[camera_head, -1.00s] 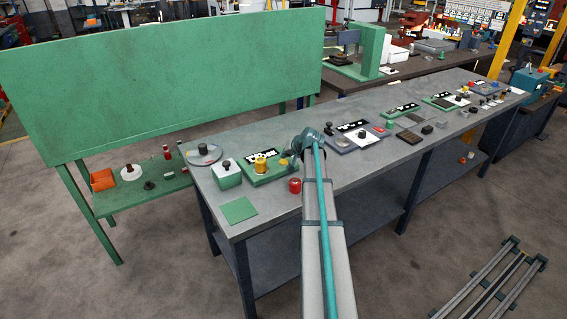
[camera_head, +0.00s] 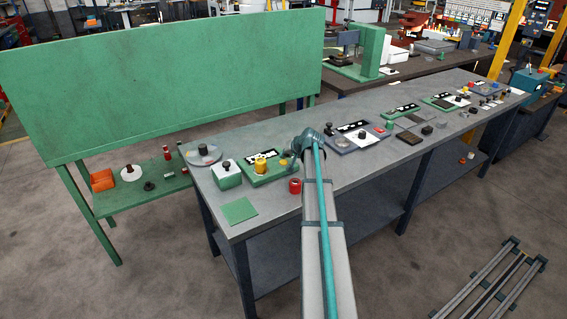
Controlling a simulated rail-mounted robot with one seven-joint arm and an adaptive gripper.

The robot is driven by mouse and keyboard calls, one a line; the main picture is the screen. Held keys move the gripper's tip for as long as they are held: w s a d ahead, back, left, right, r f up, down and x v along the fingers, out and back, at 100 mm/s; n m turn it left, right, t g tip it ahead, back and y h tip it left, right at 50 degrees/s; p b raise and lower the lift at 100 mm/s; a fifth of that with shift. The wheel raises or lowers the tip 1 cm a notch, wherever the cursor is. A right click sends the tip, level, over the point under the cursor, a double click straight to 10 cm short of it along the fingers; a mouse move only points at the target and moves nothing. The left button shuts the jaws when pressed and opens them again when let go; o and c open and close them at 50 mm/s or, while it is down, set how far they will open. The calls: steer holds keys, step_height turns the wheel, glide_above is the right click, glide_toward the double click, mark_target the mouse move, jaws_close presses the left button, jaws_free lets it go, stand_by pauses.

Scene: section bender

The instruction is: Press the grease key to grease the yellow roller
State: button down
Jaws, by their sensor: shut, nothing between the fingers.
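The yellow roller (camera_head: 261,165) stands upright on a green base plate (camera_head: 268,178) at the near left part of the grey bench. A black-and-white label strip lies behind it on the plate. I cannot make out which small part is the grease key.
A red cylinder (camera_head: 295,186) stands in front. A flat green square (camera_head: 239,210) lies near the corner. More panels (camera_head: 359,137) line the bench to the right.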

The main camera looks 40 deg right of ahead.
mark_target(284, 162)
steer(key=shift+f, duration=0.15)
steer(key=shift+f+b, duration=0.3)
steer(key=shift+b, duration=0.15)
steer(key=shift+f+b, duration=0.35)
steer(key=shift+f, duration=0.05)
stand_by(0.6)
steer(key=shift+r, duration=0.85)
steer(key=shift+r+p, duration=1.15)
steer(key=shift+r, duration=1.35)
